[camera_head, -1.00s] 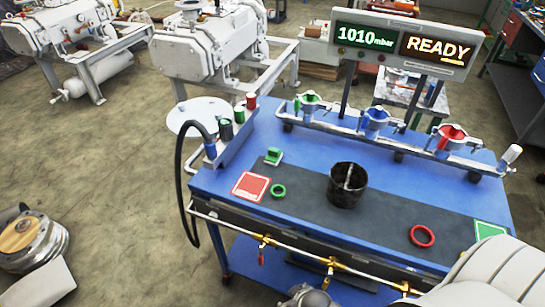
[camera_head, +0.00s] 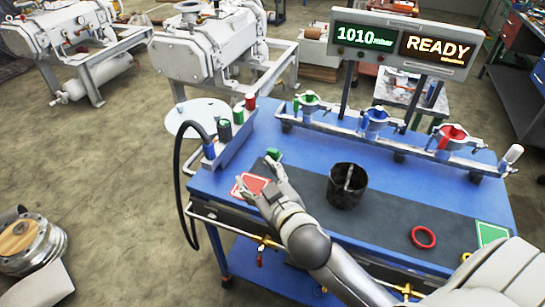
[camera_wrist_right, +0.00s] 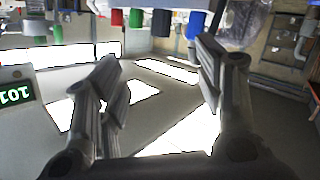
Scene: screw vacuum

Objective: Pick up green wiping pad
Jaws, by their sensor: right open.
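The green wiping pad (camera_head: 273,154) is a small green block on the blue workbench, at the back edge of the dark mat. My right gripper (camera_head: 257,174) is open and empty above the bench, between the red-marked square and the pad. One fingertip shows close to the pad in the head view; whether they touch cannot be told. In the right wrist view the two fingers (camera_wrist_right: 160,62) are spread with nothing between them, and I cannot make out the pad there. My left gripper is not in view.
A red square (camera_head: 252,186) is partly covered by my gripper. A black pot (camera_head: 347,186) stands right of my arm. A red ring (camera_head: 423,237) and a green square (camera_head: 491,233) lie further right. A holder with coloured cylinders (camera_head: 225,131) stands at the back left.

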